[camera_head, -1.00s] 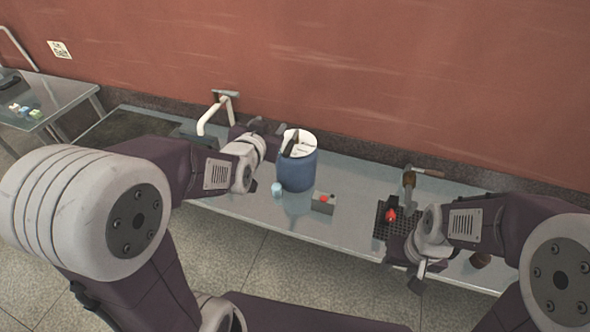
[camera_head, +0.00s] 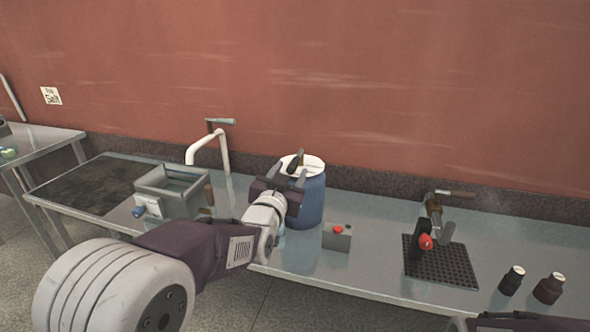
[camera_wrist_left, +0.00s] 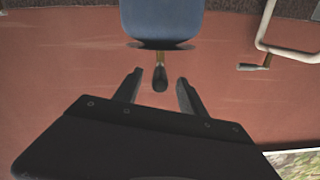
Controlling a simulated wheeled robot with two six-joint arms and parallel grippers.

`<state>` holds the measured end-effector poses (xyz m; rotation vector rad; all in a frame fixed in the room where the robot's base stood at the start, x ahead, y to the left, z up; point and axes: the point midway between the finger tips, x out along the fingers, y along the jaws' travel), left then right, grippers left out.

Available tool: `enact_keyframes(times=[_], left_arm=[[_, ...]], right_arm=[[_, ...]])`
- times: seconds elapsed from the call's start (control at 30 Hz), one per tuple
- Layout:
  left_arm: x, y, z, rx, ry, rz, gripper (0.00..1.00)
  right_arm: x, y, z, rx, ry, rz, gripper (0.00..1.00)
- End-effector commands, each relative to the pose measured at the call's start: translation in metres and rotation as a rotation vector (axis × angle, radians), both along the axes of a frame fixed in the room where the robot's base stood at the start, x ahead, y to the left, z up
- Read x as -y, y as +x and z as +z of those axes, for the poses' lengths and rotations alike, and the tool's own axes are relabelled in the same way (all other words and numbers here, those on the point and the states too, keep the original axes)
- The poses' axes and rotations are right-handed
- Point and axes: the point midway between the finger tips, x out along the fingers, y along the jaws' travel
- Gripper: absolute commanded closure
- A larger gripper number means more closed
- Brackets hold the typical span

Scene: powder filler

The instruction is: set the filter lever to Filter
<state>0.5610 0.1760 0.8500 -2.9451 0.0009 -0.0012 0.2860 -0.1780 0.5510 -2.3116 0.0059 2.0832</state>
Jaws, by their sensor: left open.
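A blue drum (camera_head: 311,203) with a white top (camera_head: 312,163) stands on the steel bench. A small lever (camera_head: 297,160) with a dark grip stands at its top; I cannot read any marking by it. My left gripper (camera_head: 287,175) is open in front of the drum's upper part. In the left wrist view, the lever (camera_wrist_left: 160,76) shows between the two open fingers of the gripper (camera_wrist_left: 158,82), with a gap on each side. The drum (camera_wrist_left: 162,20) appears above it there. My right gripper is out of view.
Further right are a red-knobbed tap (camera_head: 426,241), a black grid (camera_head: 452,265) and two dark bottles (camera_head: 512,280). A metal hopper (camera_head: 172,190) stands left.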

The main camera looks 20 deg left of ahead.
Motion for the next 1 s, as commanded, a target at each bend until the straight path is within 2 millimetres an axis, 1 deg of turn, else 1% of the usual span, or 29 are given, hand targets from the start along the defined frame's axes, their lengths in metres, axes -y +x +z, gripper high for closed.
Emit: enact_keyframes(times=[0.03,0.1,0.23,0.37,0.57,0.6,0.67,0.7,0.77,1.0], left_arm=[[0.0,0.012,-0.004,0.0,0.0,0.001,0.51],[0.0,0.025,-0.003,0.0,0.0,0.0,0.51],[0.0,0.044,-0.002,0.0,0.0,0.001,0.51],[0.0,0.051,-0.001,-0.001,0.0,0.0,0.51],[0.0,0.052,-0.001,-0.001,0.0,0.0,0.51],[0.0,0.052,-0.001,-0.001,0.0,0.0,0.57],[0.0,0.052,-0.001,-0.001,0.0,0.0,0.74],[0.0,0.051,-0.001,-0.001,0.0,0.0,0.85],[0.0,0.051,-0.001,-0.001,0.0,0.0,1.0],[0.0,0.051,-0.001,-0.001,0.0,0.0,1.0]], right_arm=[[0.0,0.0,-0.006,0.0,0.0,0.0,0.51],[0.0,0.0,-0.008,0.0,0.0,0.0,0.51],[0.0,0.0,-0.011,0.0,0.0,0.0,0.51],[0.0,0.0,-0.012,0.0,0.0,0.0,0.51],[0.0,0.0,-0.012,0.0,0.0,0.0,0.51],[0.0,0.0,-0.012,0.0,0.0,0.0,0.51],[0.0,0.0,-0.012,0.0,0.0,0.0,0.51],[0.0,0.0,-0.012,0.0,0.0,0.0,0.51],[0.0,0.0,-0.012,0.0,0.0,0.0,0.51],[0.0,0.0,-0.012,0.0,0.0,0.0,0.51]])
